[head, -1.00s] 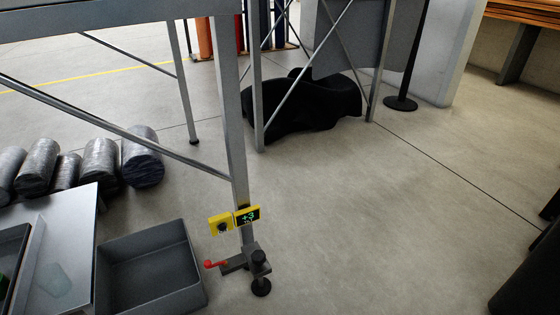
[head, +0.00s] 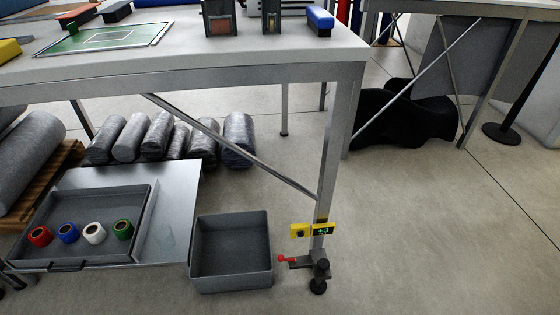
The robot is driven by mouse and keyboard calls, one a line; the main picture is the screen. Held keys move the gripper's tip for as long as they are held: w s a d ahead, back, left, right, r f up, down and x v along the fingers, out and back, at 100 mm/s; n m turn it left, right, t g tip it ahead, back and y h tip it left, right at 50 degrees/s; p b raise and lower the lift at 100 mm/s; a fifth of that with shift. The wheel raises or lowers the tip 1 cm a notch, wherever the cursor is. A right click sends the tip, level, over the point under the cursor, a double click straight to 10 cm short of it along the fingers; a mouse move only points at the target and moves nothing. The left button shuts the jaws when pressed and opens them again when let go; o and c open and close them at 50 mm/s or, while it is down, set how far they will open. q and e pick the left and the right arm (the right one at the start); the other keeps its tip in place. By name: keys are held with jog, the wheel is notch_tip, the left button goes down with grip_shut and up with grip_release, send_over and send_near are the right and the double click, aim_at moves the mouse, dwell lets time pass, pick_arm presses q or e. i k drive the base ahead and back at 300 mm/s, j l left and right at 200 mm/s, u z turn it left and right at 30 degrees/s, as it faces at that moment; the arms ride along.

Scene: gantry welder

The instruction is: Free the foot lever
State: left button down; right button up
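The foot lever (head: 287,259) is a small red-tipped handle at the base of the table's front right leg (head: 328,170). It sticks out to the left from a dark metal foot bracket (head: 302,264). A black knob (head: 322,268) stands on the bracket, above a round black foot pad. A yellow box and a small green-lit display (head: 323,229) are fixed to the leg just above. A grey open bin (head: 231,250) stands on the floor just left of the lever; a narrow gap shows between them. Neither of my grippers is in view.
A metal sheet (head: 180,200) left of the bin bears a grey tray (head: 143,190) with red, blue, white and green rolls. Wrapped rolls (head: 238,140) lie behind. The tabletop (head: 180,68) overhangs. Floor (head: 430,240) right of the leg is clear.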

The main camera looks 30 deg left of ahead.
aim_at(281, 258)
jog(key=j+u, duration=0.15)
jog(key=u, duration=0.7)
